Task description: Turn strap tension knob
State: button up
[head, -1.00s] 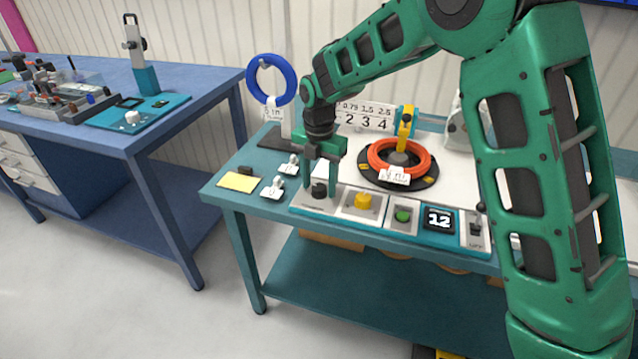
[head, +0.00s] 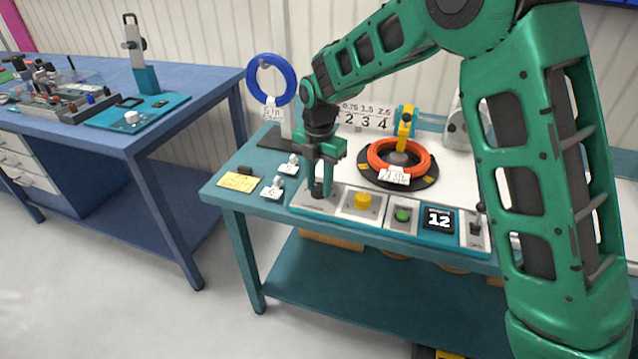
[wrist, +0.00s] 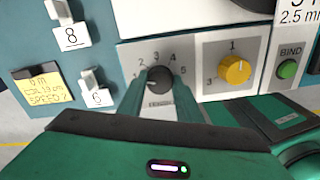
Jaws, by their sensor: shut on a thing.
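A black knob (head: 318,188) sits on the left grey panel of the control strip along the table's front edge. In the wrist view the black knob (wrist: 158,80) has a dial numbered 1 to 5 around it and a light mark on its top; the label under it is partly hidden. My gripper (head: 319,190) points down over this knob and is shut on it, with one green finger on each side. A yellow knob (head: 363,201) with a smaller scale is to its right, apart from the gripper; it also shows in the wrist view (wrist: 234,70).
An orange cable coil (head: 399,158) lies behind on a black turntable. Small white levers (head: 274,189) and a yellow note (head: 239,181) are to the left.

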jog(key=m, duration=0.6)
jog(key=shift+a+r+m, duration=0.1)
jog(key=shift+m, duration=0.3)
jog(key=m, duration=0.6)
jog(key=shift+w+a, duration=0.1)
jog(key=m, duration=0.5)
jog(key=shift+r, duration=0.1)
jog(key=shift+m, duration=2.2)
jog(key=o, duration=1)
jog(key=shift+o, duration=0.2)
